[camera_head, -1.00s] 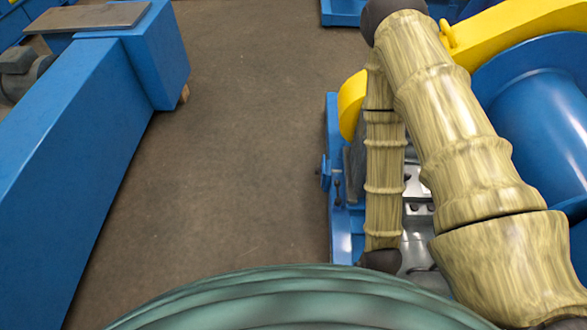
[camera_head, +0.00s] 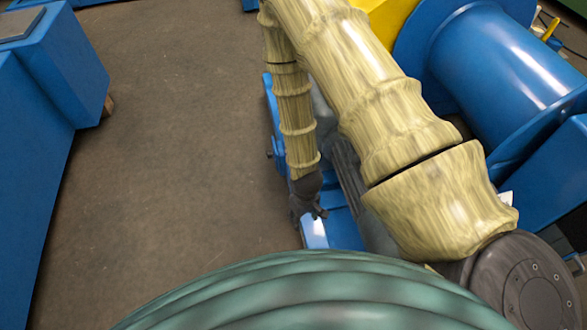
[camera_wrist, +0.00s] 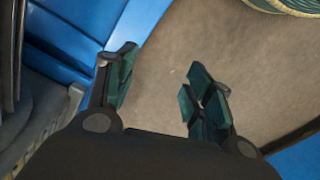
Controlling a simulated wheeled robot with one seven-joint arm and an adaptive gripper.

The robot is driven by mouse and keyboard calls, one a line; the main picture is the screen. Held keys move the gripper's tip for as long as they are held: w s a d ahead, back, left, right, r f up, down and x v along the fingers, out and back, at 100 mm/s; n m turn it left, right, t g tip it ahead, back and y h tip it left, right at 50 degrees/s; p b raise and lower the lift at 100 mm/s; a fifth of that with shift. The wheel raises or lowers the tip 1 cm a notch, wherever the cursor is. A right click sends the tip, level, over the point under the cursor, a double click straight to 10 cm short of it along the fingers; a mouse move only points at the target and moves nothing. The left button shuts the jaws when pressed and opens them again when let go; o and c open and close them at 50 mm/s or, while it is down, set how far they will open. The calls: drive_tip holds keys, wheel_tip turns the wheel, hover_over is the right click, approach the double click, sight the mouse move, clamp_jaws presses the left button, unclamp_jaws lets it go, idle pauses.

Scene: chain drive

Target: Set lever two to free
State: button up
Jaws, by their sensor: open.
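No lever can be made out in either current view; the part of the machine behind my arm is hidden. The blue machine frame (camera_head: 339,231) shows beside my gripper in the head view, and its edge (camera_wrist: 70,32) fills the upper left of the wrist view. My gripper (camera_wrist: 160,88) is open and empty, with its two dark green finger pads apart over bare floor. In the head view my gripper (camera_head: 308,212) hangs at the floor-side edge of the blue frame. I cannot tell whether it touches the frame.
A large blue drum (camera_head: 500,65) and a yellow guard (camera_head: 388,22) stand on the right, behind my arm. Another blue machine (camera_head: 35,150) stands on the left. The brown floor (camera_head: 180,130) between them is clear.

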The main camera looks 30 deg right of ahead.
drive_tip(key=w+d+f+n+b, duration=0.1)
drive_tip(key=w+d+f+b, duration=0.25)
drive_tip(key=w+b, duration=0.45)
drive_tip(key=w+d+f+n+b, duration=0.1)
drive_tip(key=w+d+f+b, duration=0.1)
drive_tip(key=w+f+b, duration=0.65)
drive_tip(key=w+d+r+h+b, duration=0.1)
drive_tip(key=w+d+r+b, duration=0.15)
drive_tip(key=w+b, duration=0.4)
drive_tip(key=w+d+r+h+b, duration=0.15)
drive_tip(key=w+d+b, duration=0.25)
drive_tip(key=w, duration=0.5)
drive_tip(key=shift+n+t+y, duration=0.25)
drive_tip(key=shift+n+t, duration=0.05)
drive_tip(key=f+b, duration=0.1)
drive_tip(key=f, duration=0.2)
drive_tip(key=d+f+b, duration=0.1)
drive_tip(key=f+b, duration=0.1)
drive_tip(key=f, duration=0.1)
drive_tip(key=w+f+b, duration=0.1)
drive_tip(key=f+b, duration=0.1)
drive_tip(key=f, duration=0.2)
drive_tip(key=shift+d+f, duration=0.1)
drive_tip(key=shift+d, duration=0.15)
drive_tip(key=c, duration=1)
drive_tip(key=shift+d, duration=0.1)
clamp_jaws()
